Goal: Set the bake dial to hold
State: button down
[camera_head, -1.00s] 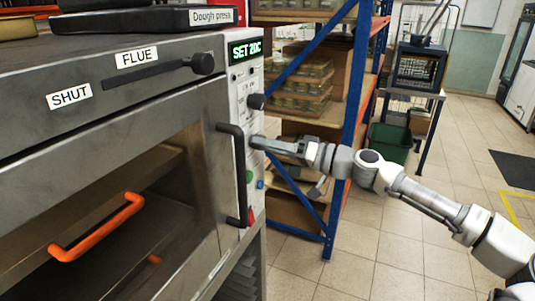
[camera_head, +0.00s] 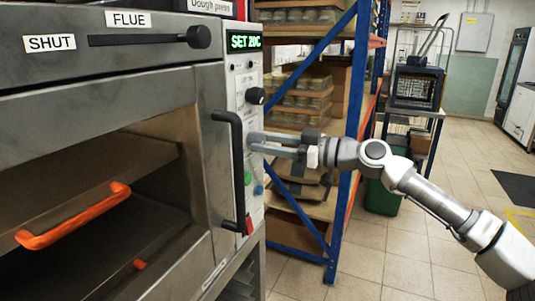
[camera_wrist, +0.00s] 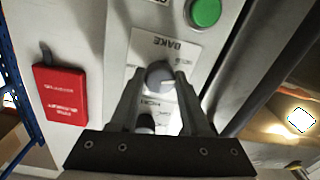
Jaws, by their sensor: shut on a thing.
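The bake dial (camera_wrist: 160,72) is a round grey knob on a white plate printed BAKE, upside down in the wrist view. A pale mark shows at its right side; the small lettering around it is too blurred to read. My gripper (camera_wrist: 158,80) has a finger on each side of the dial and is shut on it. In the head view my gripper (camera_head: 256,141) reaches the oven's control panel (camera_head: 242,80) from the right, and its fingers hide the dial. A dark knob (camera_wrist: 146,122) shows between the fingers, nearer the palm.
The oven display (camera_head: 244,41) reads SET 20C. A black knob (camera_head: 256,96) sits above my gripper. A black vertical handle (camera_head: 231,170) stands left of it. A green button (camera_wrist: 205,12) and a red block (camera_wrist: 60,95) flank the dial. A blue-framed shelf (camera_head: 345,130) stands behind my arm.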

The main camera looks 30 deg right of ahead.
jog(key=shift+n+b, duration=1.05)
jog(key=shift+n, duration=0.45)
jog(key=shift+c, duration=1.9)
grip_release()
jog(key=shift+s+d, duration=0.1)
jog(key=shift+d, duration=0.05)
jog(key=p+v, duration=0.2)
jog(key=v, duration=1.5)
jog(key=shift+r, duration=0.2)
jog(key=shift+s, duration=0.1)
